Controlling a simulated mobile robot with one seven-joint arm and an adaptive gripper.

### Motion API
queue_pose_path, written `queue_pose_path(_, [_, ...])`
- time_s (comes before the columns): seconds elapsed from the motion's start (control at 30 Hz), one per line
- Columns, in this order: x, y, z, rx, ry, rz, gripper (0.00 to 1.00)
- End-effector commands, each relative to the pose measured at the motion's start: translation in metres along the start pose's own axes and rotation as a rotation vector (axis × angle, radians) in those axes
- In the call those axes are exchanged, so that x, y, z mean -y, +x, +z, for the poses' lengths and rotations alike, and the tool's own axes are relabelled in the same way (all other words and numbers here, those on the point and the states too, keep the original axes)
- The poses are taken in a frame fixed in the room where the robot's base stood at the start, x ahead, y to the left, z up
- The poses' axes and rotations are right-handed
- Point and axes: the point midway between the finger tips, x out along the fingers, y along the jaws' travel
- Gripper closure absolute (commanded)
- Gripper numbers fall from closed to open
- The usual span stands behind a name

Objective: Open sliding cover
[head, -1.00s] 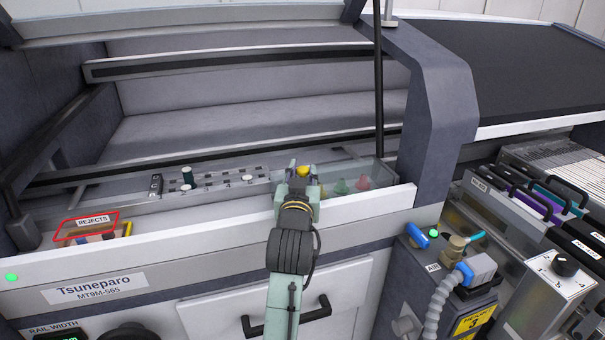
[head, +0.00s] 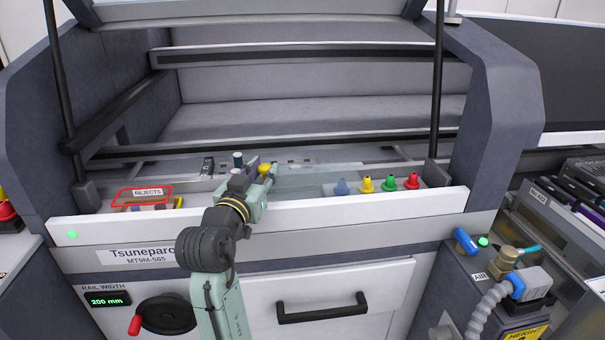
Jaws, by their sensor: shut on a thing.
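The sliding cover (head: 300,182) is a clear pane, lying left of several coloured nozzles in the machine's front ledge. A yellow knob (head: 265,169) shows at its left part. My gripper (head: 260,178) is shut on this knob; its fingers partly hide it. The blue nozzle (head: 342,187), yellow nozzle (head: 366,184), green nozzle (head: 389,182) and red nozzle (head: 413,181) stand upright in a row, and no pane is visible over them. The exact right edge of the cover is hard to make out.
A rejects bin (head: 145,199) is at the left of the ledge. A slotted strip with a dark cylinder (head: 238,160) lies behind my gripper. The raised hood's dark struts (head: 437,90) stand at both sides. A drawer handle (head: 322,308) and hand wheel (head: 165,314) are below.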

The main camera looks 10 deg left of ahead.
Motion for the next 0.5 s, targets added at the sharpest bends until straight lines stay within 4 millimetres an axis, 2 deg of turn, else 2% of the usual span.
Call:
queue_pose_path(0.03, [0.015,-0.005,0.001,-0.002,-0.001,-0.006,1.00])
queue_pose_path(0.2, [0.044,-0.018,0.001,-0.002,0.000,-0.004,1.00])
queue_pose_path(0.33, [0.058,-0.023,0.000,-0.001,-0.001,-0.002,1.00])
queue_pose_path(0.5, [0.066,-0.026,0.000,-0.001,0.001,-0.002,1.00])
